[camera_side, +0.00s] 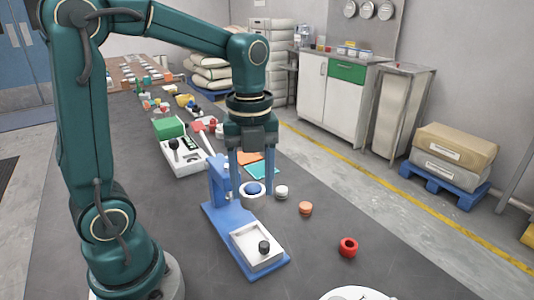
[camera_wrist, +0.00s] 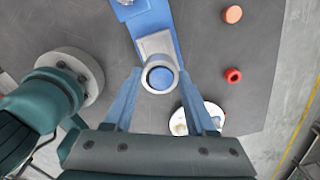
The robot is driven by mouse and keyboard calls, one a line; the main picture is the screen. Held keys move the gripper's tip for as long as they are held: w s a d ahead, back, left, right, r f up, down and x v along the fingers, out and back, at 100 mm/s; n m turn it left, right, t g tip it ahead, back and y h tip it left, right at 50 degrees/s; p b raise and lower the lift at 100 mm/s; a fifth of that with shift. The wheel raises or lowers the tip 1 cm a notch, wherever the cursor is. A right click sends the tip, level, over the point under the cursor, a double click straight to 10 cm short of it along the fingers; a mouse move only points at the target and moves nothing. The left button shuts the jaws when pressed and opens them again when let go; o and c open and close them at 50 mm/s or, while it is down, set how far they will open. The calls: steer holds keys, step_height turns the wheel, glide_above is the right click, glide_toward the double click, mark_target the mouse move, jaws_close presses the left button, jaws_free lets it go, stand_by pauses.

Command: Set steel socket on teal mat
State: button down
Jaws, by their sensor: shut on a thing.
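The steel socket (camera_side: 253,202) is a short pale grey ring with a blue round centre, upright between my gripper's fingers. It also shows in the wrist view (camera_wrist: 146,83), over the blue stand. My gripper (camera_side: 253,186) points down and is shut on the socket, one finger on each side; the fingers also show in the wrist view (camera_wrist: 160,84). The teal mat (camera_side: 264,171) lies flat on the dark table behind the gripper, partly hidden by a finger. I cannot tell how high the socket is above the stand.
The blue stand (camera_side: 218,218) has an upright post and a white tray (camera_side: 246,240) with a dark knob. A white-topped piece (camera_side: 281,192), an orange piece (camera_side: 305,208) and a red ring (camera_side: 348,246) lie to the right. A white plate (camera_side: 350,294) is in front; a white holder (camera_side: 180,160) stands behind.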

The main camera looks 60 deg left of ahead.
glide_toward(254, 241)
step_height(254, 241, down, 5)
steer(key=shift+f, duration=0.1)
stand_by(0.5)
steer(key=shift+c, duration=1.1)
jaws_free()
